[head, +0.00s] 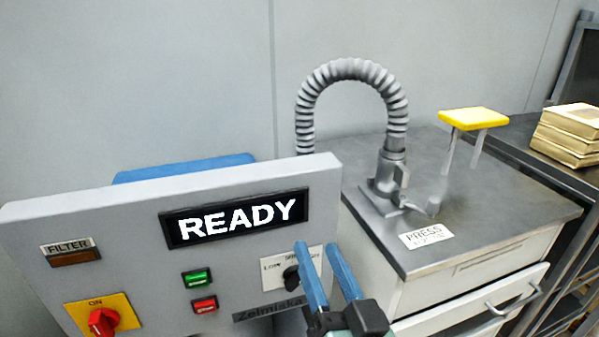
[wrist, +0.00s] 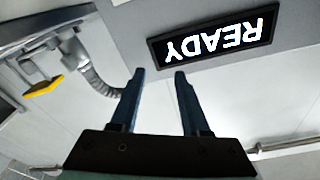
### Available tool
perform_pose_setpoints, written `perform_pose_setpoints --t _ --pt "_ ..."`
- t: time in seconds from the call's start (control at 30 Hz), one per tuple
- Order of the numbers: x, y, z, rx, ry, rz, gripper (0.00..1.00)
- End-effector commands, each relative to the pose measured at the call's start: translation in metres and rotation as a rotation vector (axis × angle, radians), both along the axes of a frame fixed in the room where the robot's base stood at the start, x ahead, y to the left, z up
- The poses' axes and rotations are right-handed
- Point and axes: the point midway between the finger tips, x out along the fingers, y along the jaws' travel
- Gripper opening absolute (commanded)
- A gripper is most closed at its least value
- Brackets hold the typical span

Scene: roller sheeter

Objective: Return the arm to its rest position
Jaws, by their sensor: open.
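My gripper (head: 328,268) is at the lower middle of the head view, in front of the right part of the grey control panel (head: 140,225). Its two blue fingers are apart with nothing between them. In the wrist view my gripper (wrist: 158,75) also shows open and empty, with the panel's display (wrist: 213,43) upside down beyond the fingertips. The display (head: 234,219) reads READY. A finger partly covers the small plate with the black knob (head: 291,277). I cannot tell the exact gap between the fingers and the panel.
The panel carries a red switch (head: 103,321), a green button (head: 197,278) and a red button (head: 204,305). To the right stand a grey cabinet (head: 490,215) with a ribbed hose (head: 352,70), a yellow-topped lever (head: 473,118) and a PRESS label (head: 426,235). Stacked blocks (head: 570,133) lie far right.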

Motion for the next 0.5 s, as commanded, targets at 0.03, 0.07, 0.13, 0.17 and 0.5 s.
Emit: perform_pose_setpoints --t 0.03,0.07,0.13,0.17,0.5 --pt "0.007 0.007 0.042 -0.065 -0.082 -0.024 0.46" --pt "0.009 0.010 0.065 -0.100 -0.126 -0.046 0.46" --pt "0.008 0.017 0.118 -0.165 -0.235 -0.102 0.46" --pt "0.006 0.019 0.139 -0.188 -0.281 -0.129 0.46" --pt "-0.081 0.032 0.328 -0.256 -0.742 -0.404 0.46"
